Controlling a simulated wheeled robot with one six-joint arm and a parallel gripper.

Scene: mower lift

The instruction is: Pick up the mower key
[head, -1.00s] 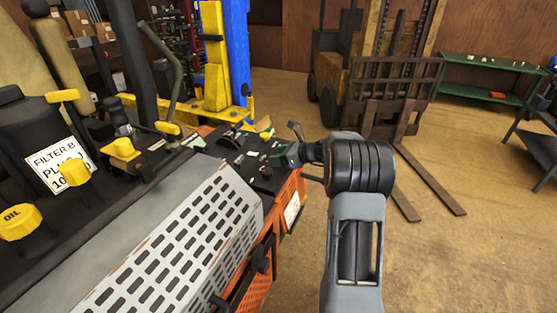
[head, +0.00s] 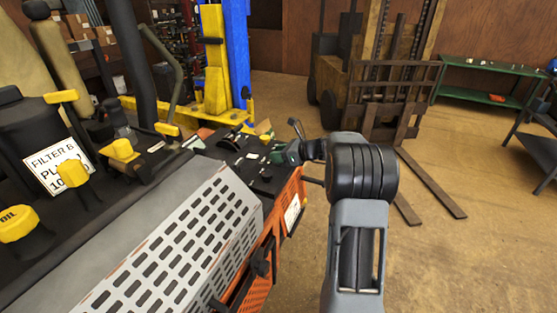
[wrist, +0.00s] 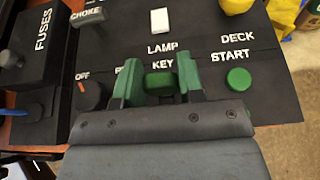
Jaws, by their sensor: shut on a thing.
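The mower key is a green block (wrist: 160,84) below the KEY label on the black control panel (wrist: 205,98) in the wrist view. My gripper (wrist: 160,88) has a green finger on each side of it and is shut on it. Whether the key still sits in the panel or is clear of it cannot be told. In the head view my gripper (head: 279,156) is at the far right end of the mower's panel, and the key is too small to make out there.
A green START button (wrist: 238,78) is right of the key, and an orange-marked knob (wrist: 90,95) is left. A white LAMP switch (wrist: 160,20) is above.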

